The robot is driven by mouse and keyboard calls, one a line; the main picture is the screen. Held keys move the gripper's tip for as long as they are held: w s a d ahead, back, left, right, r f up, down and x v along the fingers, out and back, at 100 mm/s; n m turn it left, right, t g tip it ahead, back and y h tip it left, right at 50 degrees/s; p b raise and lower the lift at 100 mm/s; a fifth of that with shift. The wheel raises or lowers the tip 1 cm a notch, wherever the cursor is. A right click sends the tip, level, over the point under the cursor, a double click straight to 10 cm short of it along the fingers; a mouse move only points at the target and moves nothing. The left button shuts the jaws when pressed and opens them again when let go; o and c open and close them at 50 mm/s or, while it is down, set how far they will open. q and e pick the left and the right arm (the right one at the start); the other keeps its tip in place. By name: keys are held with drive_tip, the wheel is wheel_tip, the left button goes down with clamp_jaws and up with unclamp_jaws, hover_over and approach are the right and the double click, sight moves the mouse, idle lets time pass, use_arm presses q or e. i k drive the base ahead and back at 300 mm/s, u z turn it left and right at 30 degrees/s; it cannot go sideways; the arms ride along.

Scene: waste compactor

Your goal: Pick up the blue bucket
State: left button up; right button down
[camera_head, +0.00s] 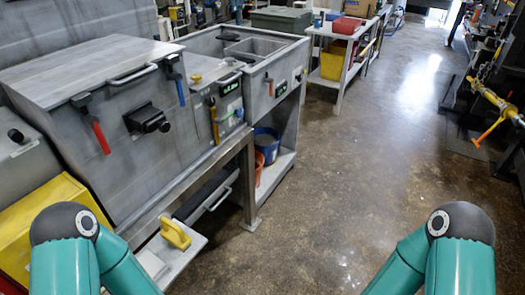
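The blue bucket (268,146) stands on the low shelf under the grey sink-like unit, right of the compactor. Its left side is partly hidden behind the metal frame leg and an orange object. My teal arms show at the bottom left and bottom right of the head view, well short of the bucket. Neither gripper is in the picture, so I cannot see what they hold.
The grey compactor (115,100) fills the left side. An orange object (259,168) sits beside the bucket. A yellow handle (175,233) stands on a low plate in front. A white table (335,35) with bins is behind. The floor (335,190) at centre is clear.

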sight(267, 140)
drive_tip(key=u, duration=1.95)
drive_tip(key=i, duration=0.1)
drive_tip(key=z, duration=3.4)
drive_tip(key=i, duration=4.3)
drive_tip(key=u, duration=1.35)
